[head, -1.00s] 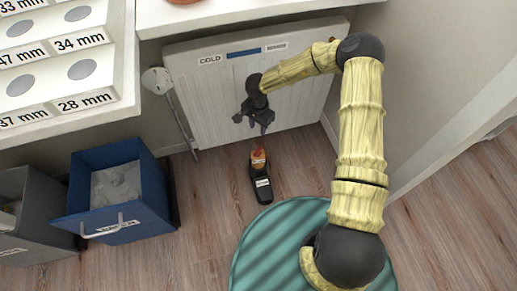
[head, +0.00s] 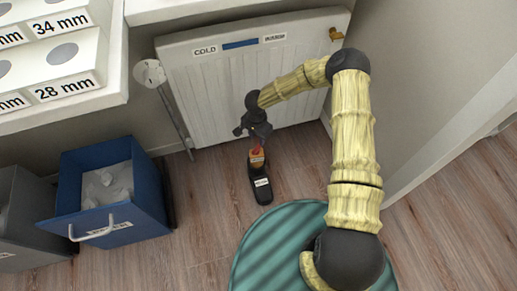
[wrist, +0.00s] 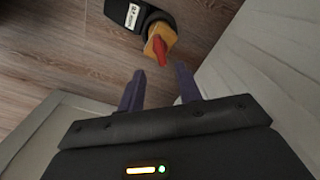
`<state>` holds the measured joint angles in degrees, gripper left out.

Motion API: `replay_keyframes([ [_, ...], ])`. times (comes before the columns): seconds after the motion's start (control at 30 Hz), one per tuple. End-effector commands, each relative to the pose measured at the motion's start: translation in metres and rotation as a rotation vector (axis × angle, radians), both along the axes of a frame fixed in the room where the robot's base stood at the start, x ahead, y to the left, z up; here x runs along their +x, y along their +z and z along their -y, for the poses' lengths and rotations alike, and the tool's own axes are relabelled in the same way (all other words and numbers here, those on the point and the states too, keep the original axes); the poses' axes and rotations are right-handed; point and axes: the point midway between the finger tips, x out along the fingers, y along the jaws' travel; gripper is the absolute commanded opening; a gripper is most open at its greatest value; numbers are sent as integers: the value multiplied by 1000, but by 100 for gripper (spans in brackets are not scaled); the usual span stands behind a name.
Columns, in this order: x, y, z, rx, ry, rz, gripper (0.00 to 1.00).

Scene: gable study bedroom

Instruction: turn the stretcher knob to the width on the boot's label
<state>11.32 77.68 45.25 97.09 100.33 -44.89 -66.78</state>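A black boot (head: 262,188) lies on the wood floor in front of the radiator, with a white label on it. The label also shows in the wrist view, but its text is too small to read surely. An orange stretcher piece (head: 257,158) sits in the boot's radiator-side end. In the wrist view a red knob (wrist: 159,49) stands on the orange piece. My gripper (head: 254,138) hangs just above the knob. In the wrist view its two purple fingers (wrist: 160,88) are apart with nothing between them, and the knob lies beyond their tips.
A white radiator (head: 215,95) with a COLD sign stands close behind my gripper. A blue bin (head: 140,205) and a grey bin (head: 25,215) stand left. A teal round rug (head: 290,235) lies in front. A shelf (head: 110,85) carries mm labels.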

Motion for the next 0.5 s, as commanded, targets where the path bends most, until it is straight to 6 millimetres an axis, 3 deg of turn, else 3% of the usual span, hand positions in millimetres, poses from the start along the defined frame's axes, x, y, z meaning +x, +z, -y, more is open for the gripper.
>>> replay_keyframes([
  [0.03, -1, -15, -2, 1, 2, -2, 35],
  [0.3, 0, -58, 3, 0, -6, -1, 35],
  [0.5, 2, -70, 6, -1, -10, 1, 35],
])
